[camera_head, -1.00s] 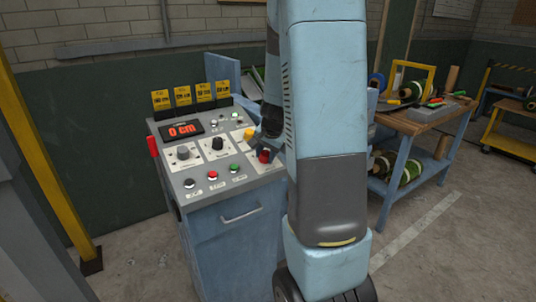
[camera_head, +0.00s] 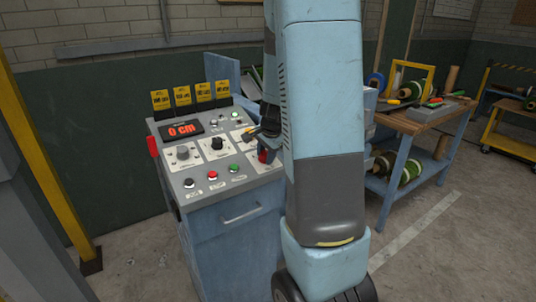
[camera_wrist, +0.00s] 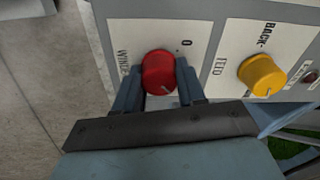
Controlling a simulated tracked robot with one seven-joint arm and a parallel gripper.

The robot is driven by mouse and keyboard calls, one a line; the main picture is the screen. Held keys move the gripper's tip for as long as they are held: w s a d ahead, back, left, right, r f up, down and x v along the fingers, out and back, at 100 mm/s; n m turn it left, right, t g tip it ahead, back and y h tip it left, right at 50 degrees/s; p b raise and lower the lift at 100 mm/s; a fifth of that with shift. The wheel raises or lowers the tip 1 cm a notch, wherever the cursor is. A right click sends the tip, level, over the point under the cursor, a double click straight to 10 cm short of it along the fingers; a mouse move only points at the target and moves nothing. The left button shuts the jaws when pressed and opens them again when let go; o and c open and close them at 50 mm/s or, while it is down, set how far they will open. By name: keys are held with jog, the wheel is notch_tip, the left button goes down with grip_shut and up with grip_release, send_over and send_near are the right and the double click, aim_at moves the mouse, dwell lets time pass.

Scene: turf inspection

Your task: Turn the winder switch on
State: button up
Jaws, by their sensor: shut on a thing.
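The winder switch is a red round knob (camera_wrist: 158,70) on a white plate whose partly hidden label begins "WIND", with a "0" mark beside it. A pale pointer line shows low on the knob, between the fingers. In the head view my gripper is mostly hidden behind my arm.
A yellow knob (camera_wrist: 262,75) marked "FEED" and "BACK-" sits right of the red knob. The panel also carries a display (camera_head: 181,129) reading "0 cm", dials and push buttons. A workbench (camera_head: 412,122) with spools stands to the right.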

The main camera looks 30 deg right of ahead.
jog(key=shift+w+d+r, duration=0.15)
jog(key=shift+r, duration=0.05)
jog(key=o, duration=1.1)
jog(key=shift+f, duration=0.1)
jog(key=shift+c, duration=0.2)
jog(key=v, duration=1.3)
jog(key=shift+s+r, duration=0.2)
jog(key=shift+r, duration=0.1)
